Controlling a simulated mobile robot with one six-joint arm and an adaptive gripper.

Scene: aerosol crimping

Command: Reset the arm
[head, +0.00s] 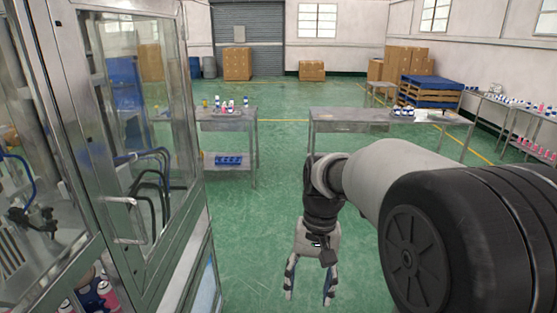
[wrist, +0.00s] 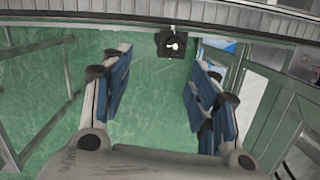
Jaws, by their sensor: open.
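My gripper (head: 310,295) hangs pointing down over the green floor in the head view, in front of the two metal tables. Its two fingers are spread apart with nothing between them. In the wrist view my gripper (wrist: 158,95) shows two blue-padded fingers set wide apart, with green floor between them. My arm reaches in from the right side of the head view, and its large dark joint hides part of the right side of the room.
A metal cabinet (head: 150,200) with glass doors stands close on the left. A metal table (head: 215,122) with cans and a longer table (head: 350,122) stand beyond. Blue pallets (head: 430,92) and cardboard boxes (head: 405,62) are at the back right. The middle floor is clear.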

